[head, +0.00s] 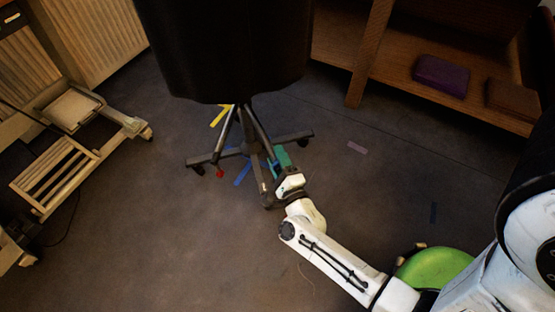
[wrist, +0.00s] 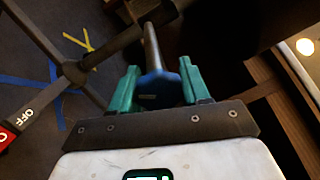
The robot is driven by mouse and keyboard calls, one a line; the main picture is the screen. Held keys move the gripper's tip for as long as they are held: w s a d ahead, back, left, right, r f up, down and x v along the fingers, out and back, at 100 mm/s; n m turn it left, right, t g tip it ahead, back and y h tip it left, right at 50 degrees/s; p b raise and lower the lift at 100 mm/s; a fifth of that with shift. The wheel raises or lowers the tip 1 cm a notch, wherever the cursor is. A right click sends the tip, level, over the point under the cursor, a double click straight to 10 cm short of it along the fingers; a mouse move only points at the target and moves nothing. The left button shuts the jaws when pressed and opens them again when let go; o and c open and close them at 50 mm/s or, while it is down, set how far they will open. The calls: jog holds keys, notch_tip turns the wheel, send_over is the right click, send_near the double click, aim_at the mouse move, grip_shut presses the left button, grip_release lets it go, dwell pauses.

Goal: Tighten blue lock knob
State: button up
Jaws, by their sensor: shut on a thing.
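The blue lock knob (wrist: 157,92) is in the middle of the wrist view, at the near end of a grey metal rod (wrist: 152,48). My gripper (wrist: 159,74) has its two green fingers on either side of the knob, closed on it. In the head view my gripper (head: 280,157) is low beside the stand (head: 243,152), right of its centre. The knob cannot be made out there. A large black form (head: 230,50) sits on top of the stand and hides its upper part.
Blue tape (head: 242,174) and yellow tape (head: 219,116) lie on the floor. A wooden shelf (head: 400,90) stands right, a wheeled rack (head: 60,180) left.

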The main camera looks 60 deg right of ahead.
jog(key=m, duration=0.4)
jog(key=shift+s+f+g+b, duration=0.1)
jog(key=shift+f+g+b, duration=0.1)
jog(key=shift+g+b, duration=0.15)
jog(key=shift+f+m+g+b, duration=0.1)
jog(key=shift+m+g+b, duration=0.2)
jog(key=shift+m, duration=1.8)
jog(key=o, duration=1)
jog(key=shift+c, duration=0.2)
jog(key=p+v, duration=0.1)
jog(key=v, duration=0.9)
jog(key=shift+s+a, duration=0.2)
jog(key=shift+a, duration=0.1)
jog(key=shift+f, duration=0.15)
